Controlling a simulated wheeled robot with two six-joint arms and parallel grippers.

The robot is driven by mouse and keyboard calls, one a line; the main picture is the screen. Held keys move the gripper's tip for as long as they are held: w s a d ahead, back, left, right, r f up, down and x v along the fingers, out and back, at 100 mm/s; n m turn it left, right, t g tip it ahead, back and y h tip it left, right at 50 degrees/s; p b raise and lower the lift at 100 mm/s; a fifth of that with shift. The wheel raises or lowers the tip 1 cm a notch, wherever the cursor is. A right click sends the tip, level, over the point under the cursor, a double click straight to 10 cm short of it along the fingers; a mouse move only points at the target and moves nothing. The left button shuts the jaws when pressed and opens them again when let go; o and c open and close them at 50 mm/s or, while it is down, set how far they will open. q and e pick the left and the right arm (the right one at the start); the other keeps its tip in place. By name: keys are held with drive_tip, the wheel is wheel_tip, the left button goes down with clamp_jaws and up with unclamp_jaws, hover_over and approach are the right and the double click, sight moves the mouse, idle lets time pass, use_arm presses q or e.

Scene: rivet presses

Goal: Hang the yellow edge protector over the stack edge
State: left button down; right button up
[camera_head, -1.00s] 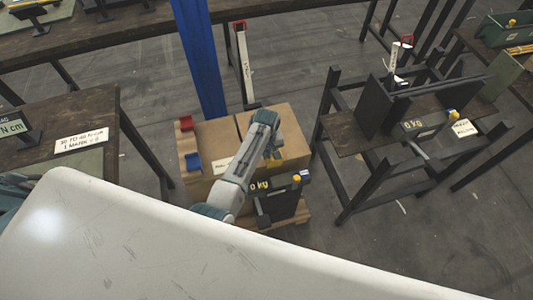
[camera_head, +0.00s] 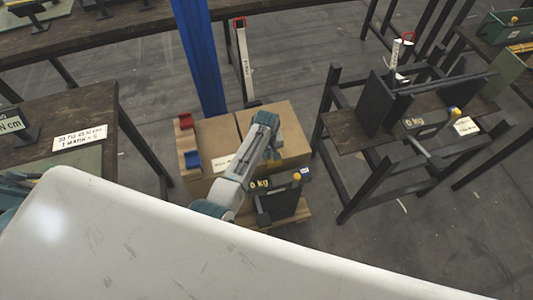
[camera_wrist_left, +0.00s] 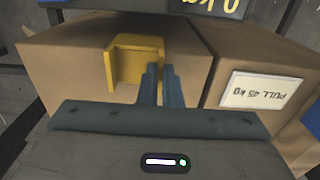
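The yellow edge protector (camera_wrist_left: 128,64) is an angled piece at the upper edge of a brown carton in the left wrist view. Its top plate lies at the carton's top edge and a flap faces me. My left gripper (camera_wrist_left: 160,70) has its two dark fingers close together at the protector's right end, with a thin part of it apparently between the tips. In the head view my left gripper (camera_head: 272,152) is over the carton stack (camera_head: 222,134), and the arm hides most of the protector. Whether the protector rests fully on the carton is unclear. My right gripper is not in view.
The cartons stand on a wooden pallet (camera_head: 298,217), with a black "0 kg" press unit (camera_head: 280,203) in front. A blue post (camera_head: 200,55) rises behind. A dark rack (camera_head: 365,150) stands to the right, a workbench (camera_head: 60,120) to the left. Floor between is clear.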

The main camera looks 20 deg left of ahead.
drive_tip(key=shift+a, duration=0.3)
use_arm(q)
drive_tip(key=c, duration=1.5)
unclamp_jaws()
drive_tip(key=shift+c, duration=0.2)
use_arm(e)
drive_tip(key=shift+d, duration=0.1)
use_arm(q)
drive_tip(key=shift+w+r, duration=0.1)
drive_tip(key=shift+r, duration=0.4)
wheel_tip(320, 180, up, 10)
drive_tip(key=shift+b, duration=0.4)
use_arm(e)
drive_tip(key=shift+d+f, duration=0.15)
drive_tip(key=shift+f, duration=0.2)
use_arm(q)
drive_tip(key=shift+f, duration=0.1)
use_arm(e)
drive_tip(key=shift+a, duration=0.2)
